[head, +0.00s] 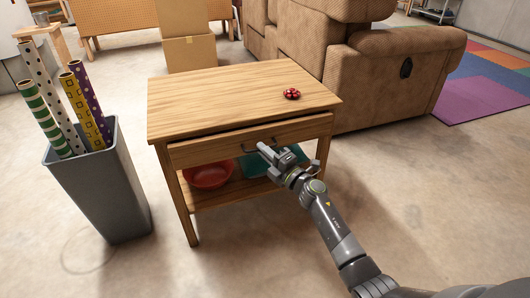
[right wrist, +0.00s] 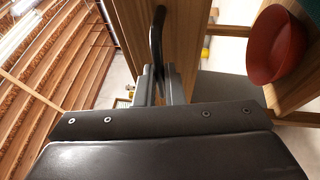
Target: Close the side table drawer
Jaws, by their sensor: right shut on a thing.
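The wooden side table (head: 225,95) stands in the middle of the head view. Its drawer (head: 200,153) sits under the top, with its front a little forward of the table edge and a dark gap above it. A dark bar handle (head: 247,149) is on the drawer front. My right gripper (head: 268,151) is at the handle. In the right wrist view the handle (right wrist: 157,38) runs down between the fingers, which are shut on it. The drawer front (right wrist: 188,40) is close beside them. My left gripper is not in view.
A red bow (head: 292,94) lies on the tabletop. A red bowl (head: 208,174) and a teal item (head: 258,164) are on the lower shelf. A grey bin (head: 100,190) with wrapping rolls stands left, a brown recliner (head: 400,70) behind right. The front floor is clear.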

